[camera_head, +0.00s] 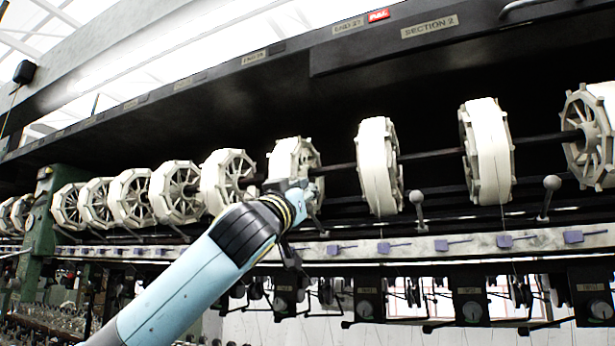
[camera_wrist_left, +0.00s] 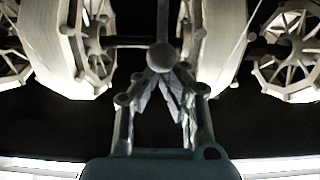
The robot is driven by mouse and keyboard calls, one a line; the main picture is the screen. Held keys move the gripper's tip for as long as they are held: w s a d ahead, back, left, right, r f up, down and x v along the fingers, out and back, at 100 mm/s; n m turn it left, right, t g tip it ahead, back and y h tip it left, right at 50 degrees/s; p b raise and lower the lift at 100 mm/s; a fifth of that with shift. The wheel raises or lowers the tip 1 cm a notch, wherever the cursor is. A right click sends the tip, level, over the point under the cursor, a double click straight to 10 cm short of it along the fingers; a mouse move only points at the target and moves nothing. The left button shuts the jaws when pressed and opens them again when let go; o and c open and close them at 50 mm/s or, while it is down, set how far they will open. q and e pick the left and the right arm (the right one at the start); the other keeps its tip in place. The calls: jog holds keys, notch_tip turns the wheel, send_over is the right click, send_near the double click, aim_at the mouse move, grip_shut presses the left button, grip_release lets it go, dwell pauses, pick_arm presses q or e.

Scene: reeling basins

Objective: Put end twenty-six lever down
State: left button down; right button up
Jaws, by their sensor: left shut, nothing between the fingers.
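My left gripper (camera_head: 308,194) is in front of a white reel (camera_head: 293,158), near the middle of the head view. In the left wrist view the gripper (camera_wrist_left: 172,92) is shut and empty. In the head view this lever is hidden by my gripper. Two other levers (camera_head: 417,198) (camera_head: 552,183) stand up with grey ball knobs, right of my arm. A small plate (camera_head: 255,57) above the gripper is too blurred to read surely.
Several white reels (camera_head: 378,166) line a dark shaft. A pale rail (camera_head: 460,243) with purple tabs runs below them. The top beam carries an "END 27" plate (camera_head: 347,27), a red "FULL" sign (camera_head: 379,15) and a "SECTION 2" plate (camera_head: 430,26). A green post (camera_head: 45,220) stands left.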

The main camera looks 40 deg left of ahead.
pick_arm(q)
jog(key=shift+w+a+r, duration=0.15)
jog(key=shift+w+r, duration=0.05)
jog(key=shift+w, duration=0.25)
jog(key=shift+s+f+b, duration=0.1)
jog(key=shift+f+b, duration=0.45)
jog(key=shift+s+f+b, duration=0.3)
jog(key=shift+f+b, duration=0.65)
jog(key=shift+b, duration=0.25)
